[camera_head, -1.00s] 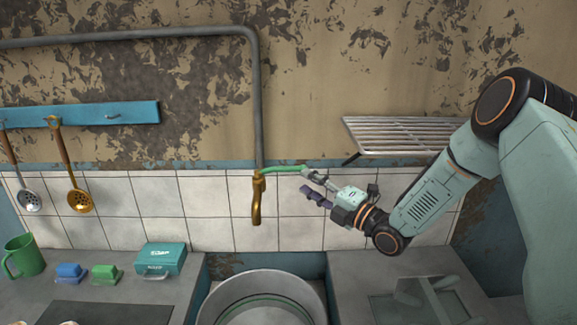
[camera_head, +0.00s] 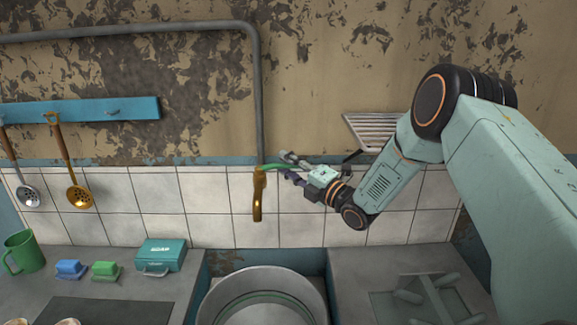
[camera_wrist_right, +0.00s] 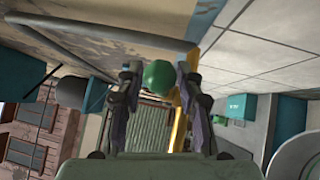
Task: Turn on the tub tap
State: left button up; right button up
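The brass tap (camera_head: 258,197) hangs on the tiled wall at the end of a grey pipe, above the tub (camera_head: 215,305). Its green handle (camera_head: 273,167) points right from the top of the tap. My right gripper (camera_head: 287,167) is open at the handle, with one finger above it and one below in the head view. In the right wrist view, the green handle end (camera_wrist_right: 158,76) shows between the two spread fingers, and I see no clear contact. The fingers partly hide the handle. My left gripper is not in view.
A wire rack (camera_head: 372,130) is on the wall just behind and above my right arm. A teal soap box (camera_head: 161,256), a green mug (camera_head: 22,252) and small blue and green items stand on the left counter. Ladles hang from a blue rail (camera_head: 90,111).

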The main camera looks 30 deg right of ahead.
jog(key=shift+c, duration=0.4)
jog(key=shift+s, duration=0.1)
grip_shut()
